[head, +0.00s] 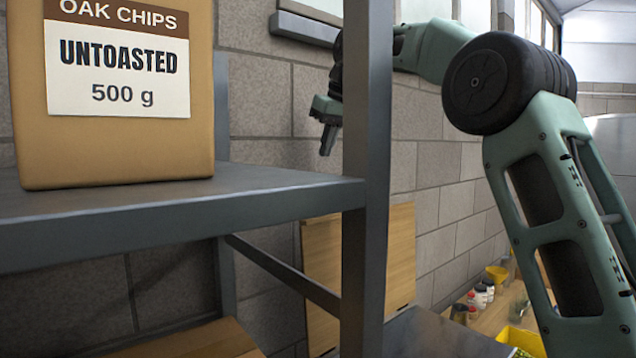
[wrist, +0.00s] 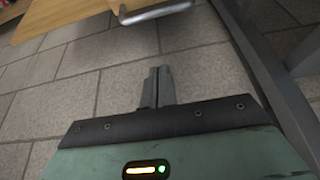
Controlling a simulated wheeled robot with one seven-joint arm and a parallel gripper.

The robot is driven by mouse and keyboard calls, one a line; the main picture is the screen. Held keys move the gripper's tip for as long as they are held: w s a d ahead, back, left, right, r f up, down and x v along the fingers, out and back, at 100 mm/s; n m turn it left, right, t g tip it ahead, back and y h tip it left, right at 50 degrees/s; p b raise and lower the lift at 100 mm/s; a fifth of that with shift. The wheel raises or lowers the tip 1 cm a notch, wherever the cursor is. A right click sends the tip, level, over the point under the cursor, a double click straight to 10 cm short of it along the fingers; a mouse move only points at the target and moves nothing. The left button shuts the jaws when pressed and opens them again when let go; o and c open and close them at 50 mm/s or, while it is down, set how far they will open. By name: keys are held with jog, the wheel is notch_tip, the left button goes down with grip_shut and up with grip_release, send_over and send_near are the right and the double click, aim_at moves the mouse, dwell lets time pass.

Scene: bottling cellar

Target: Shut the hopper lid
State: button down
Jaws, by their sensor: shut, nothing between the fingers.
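An upright wooden panel (head: 402,255), which looks like the raised hopper lid, stands against the block wall in the head view. The shelf post hides its middle. In the wrist view a wooden panel (wrist: 60,14) with a grey metal bar handle (wrist: 155,12) shows at the top edge, probably the same lid. My gripper (head: 327,143) is shut and empty, pointing down above the panel and apart from it, partly behind the post. In the wrist view its fingertips (wrist: 159,75) are together, below the handle and not touching it. The hopper's opening is not clearly visible.
A grey metal shelf (head: 270,196) and its post (head: 367,120) stand close in front, with an oak chips bag (head: 117,150) on the shelf. Another wooden surface (head: 195,342) lies low at left. Small jars and a yellow tray (head: 522,340) sit at lower right.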

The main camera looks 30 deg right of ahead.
jog(key=d+p+x, duration=0.1)
jog(key=p+x, duration=0.2)
jog(key=x, duration=0.7)
jog(key=s, duration=0.4)
jog(key=shift+a+f+p, duration=0.15)
jog(key=shift+p, duration=0.25)
